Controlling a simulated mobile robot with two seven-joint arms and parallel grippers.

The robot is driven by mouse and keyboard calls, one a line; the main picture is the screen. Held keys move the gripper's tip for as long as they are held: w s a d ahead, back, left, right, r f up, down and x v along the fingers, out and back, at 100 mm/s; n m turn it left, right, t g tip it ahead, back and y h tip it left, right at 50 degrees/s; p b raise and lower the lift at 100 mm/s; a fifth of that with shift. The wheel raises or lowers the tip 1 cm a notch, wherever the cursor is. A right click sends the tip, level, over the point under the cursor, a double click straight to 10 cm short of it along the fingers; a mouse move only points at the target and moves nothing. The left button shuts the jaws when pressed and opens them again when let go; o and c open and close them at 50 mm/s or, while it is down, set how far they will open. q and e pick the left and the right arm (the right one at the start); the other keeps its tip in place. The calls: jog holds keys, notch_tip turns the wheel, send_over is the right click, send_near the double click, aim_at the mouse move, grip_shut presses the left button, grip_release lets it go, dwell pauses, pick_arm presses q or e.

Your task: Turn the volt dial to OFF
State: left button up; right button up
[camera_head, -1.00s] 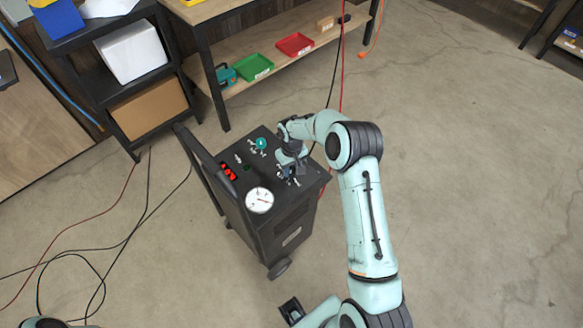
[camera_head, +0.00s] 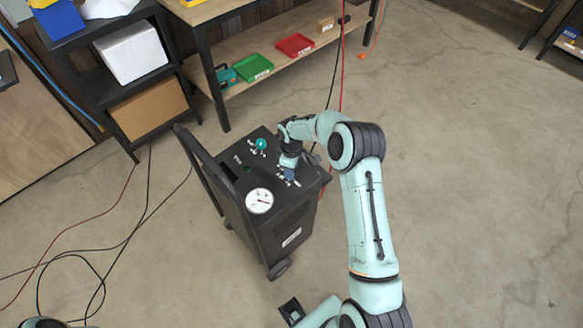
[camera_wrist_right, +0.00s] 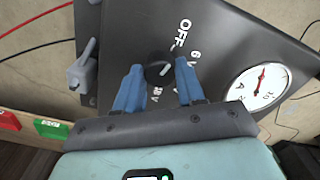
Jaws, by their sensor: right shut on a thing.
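The black volt dial (camera_wrist_right: 158,68) is in the middle of the right wrist view, on the cart's dark sloping top panel. White labels stand around it, with OFF (camera_wrist_right: 180,34) above and to its right and a 6 V mark nearer the gauge. The dial's white pointer mark is small, and I cannot tell exactly where it points. My right gripper (camera_wrist_right: 158,82) has its blue fingers on both sides of the dial, shut on it. In the head view my right gripper (camera_head: 289,175) is over the cart panel and hides the dial. My left gripper is not in view.
The black cart (camera_head: 285,232) has a round white gauge (camera_head: 259,200), a green knob (camera_head: 261,144) and a handle (camera_head: 205,155). Cables lie on the floor at left. Open floor is on the right.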

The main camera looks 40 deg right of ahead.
dwell(0.4)
jog(key=o, duration=1)
jog(key=shift+o, duration=0.2)
jog(key=shift+r, duration=0.15)
notch_tip(320, 180, up, 13)
